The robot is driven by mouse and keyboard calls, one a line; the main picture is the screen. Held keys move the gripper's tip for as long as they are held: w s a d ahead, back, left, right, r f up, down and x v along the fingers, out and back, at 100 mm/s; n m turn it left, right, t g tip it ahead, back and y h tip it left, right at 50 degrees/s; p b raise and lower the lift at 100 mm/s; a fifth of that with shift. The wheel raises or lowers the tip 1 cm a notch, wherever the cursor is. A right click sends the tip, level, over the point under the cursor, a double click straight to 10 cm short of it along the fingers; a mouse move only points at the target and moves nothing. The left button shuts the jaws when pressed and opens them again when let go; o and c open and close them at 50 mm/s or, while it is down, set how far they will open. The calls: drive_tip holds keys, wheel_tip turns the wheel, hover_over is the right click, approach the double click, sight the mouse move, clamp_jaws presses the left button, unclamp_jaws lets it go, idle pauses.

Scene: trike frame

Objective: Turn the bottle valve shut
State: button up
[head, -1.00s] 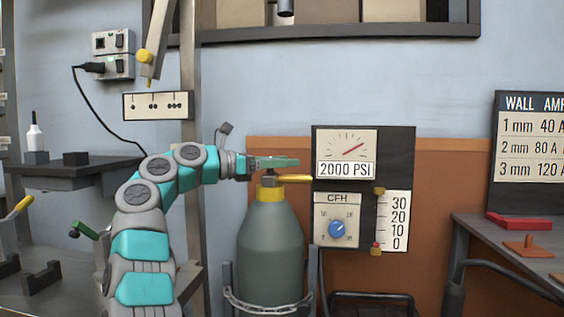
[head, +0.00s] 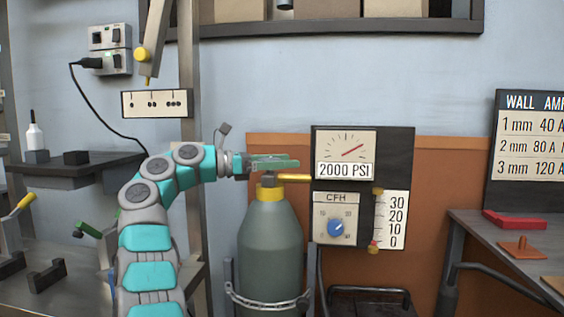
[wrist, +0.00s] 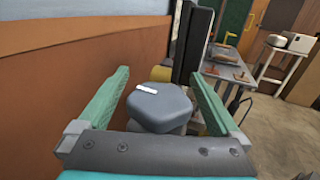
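The grey-green bottle (head: 270,243) stands chained upright, with a yellow valve body (head: 266,192) on top and a yellow fitting (head: 293,178) toward the gauge panel. The valve knob is a dark grey rounded block (wrist: 160,112) with a white mark on its top, seen in the wrist view. In the head view the knob (head: 270,178) is partly hidden under my fingers. My gripper (head: 275,162) has green fingers and is at the knob's height or just above it.
The dark gauge panel (head: 398,150) reads 2000 PSI and stands right of the bottle. A steel post (head: 188,230) stands left of it, behind my arm. A workbench (head: 500,245) is at the right, and a shelf (head: 80,170) is at the left.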

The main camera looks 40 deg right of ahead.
drive_tip(key=p+v, duration=0.1)
drive_tip(key=v, duration=0.6)
drive_tip(key=shift+w+a, duration=0.2)
drive_tip(key=shift+a, duration=0.15)
idle(0.4)
